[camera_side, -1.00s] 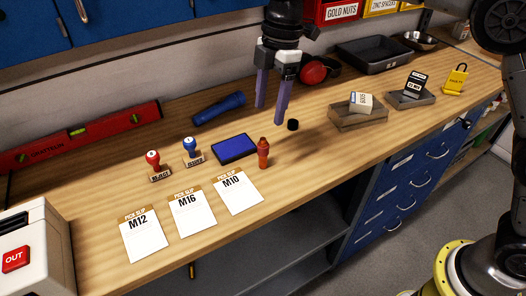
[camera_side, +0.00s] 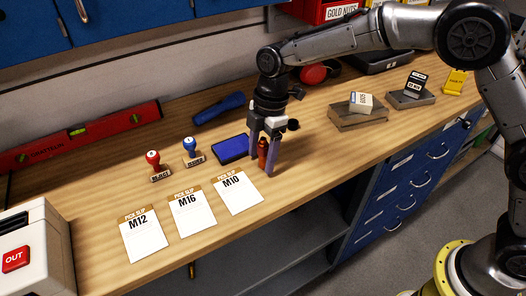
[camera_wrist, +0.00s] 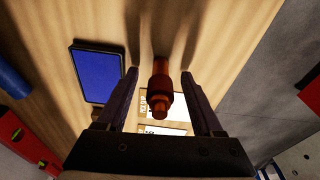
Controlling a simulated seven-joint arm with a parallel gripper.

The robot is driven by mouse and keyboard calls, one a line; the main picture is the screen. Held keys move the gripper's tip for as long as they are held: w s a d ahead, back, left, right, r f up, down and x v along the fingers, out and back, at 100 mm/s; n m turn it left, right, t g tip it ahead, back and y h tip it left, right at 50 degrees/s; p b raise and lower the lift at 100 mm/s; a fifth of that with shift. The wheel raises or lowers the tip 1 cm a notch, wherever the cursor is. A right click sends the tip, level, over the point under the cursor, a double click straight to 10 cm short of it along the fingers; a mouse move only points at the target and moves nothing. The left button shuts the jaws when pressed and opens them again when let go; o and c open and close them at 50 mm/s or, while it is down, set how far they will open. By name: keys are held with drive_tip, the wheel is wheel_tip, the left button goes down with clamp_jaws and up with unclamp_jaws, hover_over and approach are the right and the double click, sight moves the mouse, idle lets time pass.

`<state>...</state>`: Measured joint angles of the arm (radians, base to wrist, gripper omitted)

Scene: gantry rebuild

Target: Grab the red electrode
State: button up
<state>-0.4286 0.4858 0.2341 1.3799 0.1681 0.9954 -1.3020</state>
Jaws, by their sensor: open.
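The red electrode (camera_side: 263,152) is an orange-red stick-like piece standing upright on the wooden bench, just behind the M10 slip. My gripper (camera_side: 262,165) is lowered around it, with one finger on each side and the tips close to the bench. In the wrist view the electrode (camera_wrist: 160,90) stands between the two open fingers of my gripper (camera_wrist: 158,82), with a visible gap on both sides. In the side view part of the electrode is covered by the gripper.
A blue ink pad (camera_side: 232,149) lies close to the left of the gripper. Pick slips (camera_side: 238,194) lie in front. Red (camera_side: 153,163) and blue (camera_side: 192,151) stamps stand to the left. A wooden tray (camera_side: 358,119) is to the right. The bench's front edge is close.

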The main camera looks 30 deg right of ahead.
drive_tip(key=shift+f, duration=0.4)
clamp_jaws()
drive_tip(key=shift+r, duration=0.1)
